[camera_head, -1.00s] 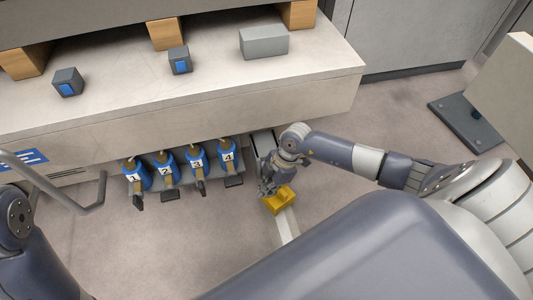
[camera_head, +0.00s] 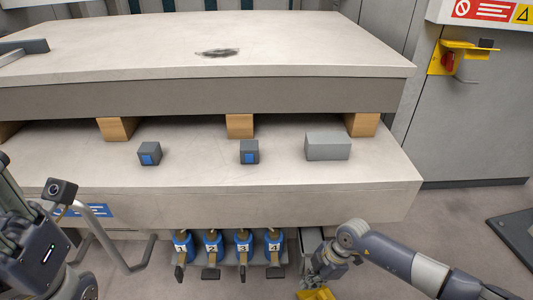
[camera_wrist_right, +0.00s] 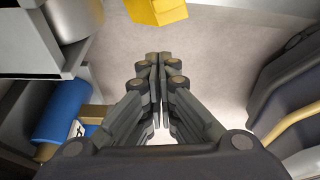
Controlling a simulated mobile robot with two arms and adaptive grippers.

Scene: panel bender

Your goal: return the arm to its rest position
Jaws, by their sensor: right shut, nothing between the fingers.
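My right arm (camera_head: 415,268) reaches in from the lower right in the head view. My right gripper (camera_head: 314,276) is low beside the front of the machine, just right of the numbered blue units. In the right wrist view its fingers (camera_wrist_right: 158,60) are together, with nothing between them. A yellow block (camera_head: 316,294) is just below the gripper at the bottom edge of the head view. It also shows at the top of the wrist view (camera_wrist_right: 157,10), apart from the fingertips. Part of my left arm shows at the lower left; its fingers are not seen.
The machine's lower bed (camera_head: 250,205) stands close in front, carrying wooden blocks (camera_head: 240,125), two blue-faced grey blocks and a plain grey block (camera_head: 328,146). Blue units (camera_head: 213,246), numbered 1 to 4, hang below. A bent tube handle (camera_head: 118,258) is left.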

